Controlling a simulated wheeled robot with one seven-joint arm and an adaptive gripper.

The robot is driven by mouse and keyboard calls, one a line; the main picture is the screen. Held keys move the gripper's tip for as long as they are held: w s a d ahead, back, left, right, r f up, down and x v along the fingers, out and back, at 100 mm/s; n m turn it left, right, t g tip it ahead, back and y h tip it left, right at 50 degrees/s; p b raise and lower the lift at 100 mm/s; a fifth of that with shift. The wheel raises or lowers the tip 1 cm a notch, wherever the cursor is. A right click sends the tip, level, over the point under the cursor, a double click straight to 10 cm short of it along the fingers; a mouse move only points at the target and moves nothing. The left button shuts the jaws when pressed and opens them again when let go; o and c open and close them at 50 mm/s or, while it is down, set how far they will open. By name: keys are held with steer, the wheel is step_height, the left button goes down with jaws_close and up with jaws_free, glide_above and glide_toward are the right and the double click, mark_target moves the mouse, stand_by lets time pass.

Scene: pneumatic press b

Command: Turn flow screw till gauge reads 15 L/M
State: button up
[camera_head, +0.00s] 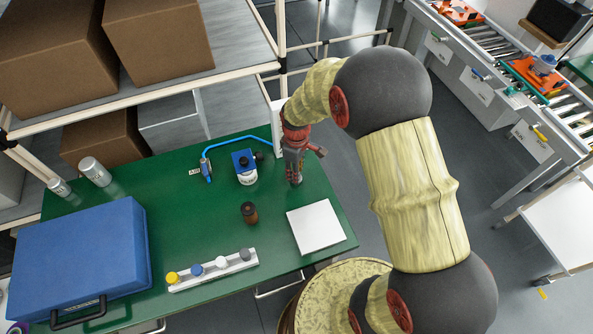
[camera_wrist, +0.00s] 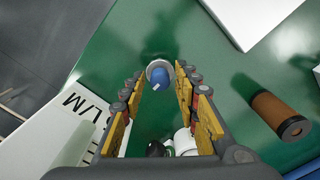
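A blue knob (camera_wrist: 160,76) with a grey ring, which looks like the flow screw, shows in the wrist view between my fingertips. My gripper (camera_wrist: 160,84) is open, with one finger on each side of the knob; I cannot tell whether either finger touches it. A white panel (camera_wrist: 62,128) marked "L/M" with a pale tube (camera_wrist: 76,146) stands at the left of the wrist view; no reading is legible. In the head view my gripper (camera_head: 294,178) points down at the green table's back right, and the knob is hidden behind it.
A blue-topped device (camera_head: 245,166) and a blue hose (camera_head: 238,138) lie left of my gripper. A brown cylinder (camera_head: 249,212) and a white square plate (camera_head: 316,227) are nearer. A blue case (camera_head: 82,258) and a rack of coloured caps (camera_head: 213,270) occupy the front left.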

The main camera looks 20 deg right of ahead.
steer(key=c, duration=0.6)
jaws_close()
steer(key=m+p, duration=0.1)
steer(key=m, duration=0.4)
steer(key=shift+m, duration=0.3)
steer(key=m+p, duration=0.1)
steer(key=m, duration=0.5)
stand_by(0.4)
steer(key=o, duration=0.8)
jaws_free()
steer(key=shift+o, duration=0.2)
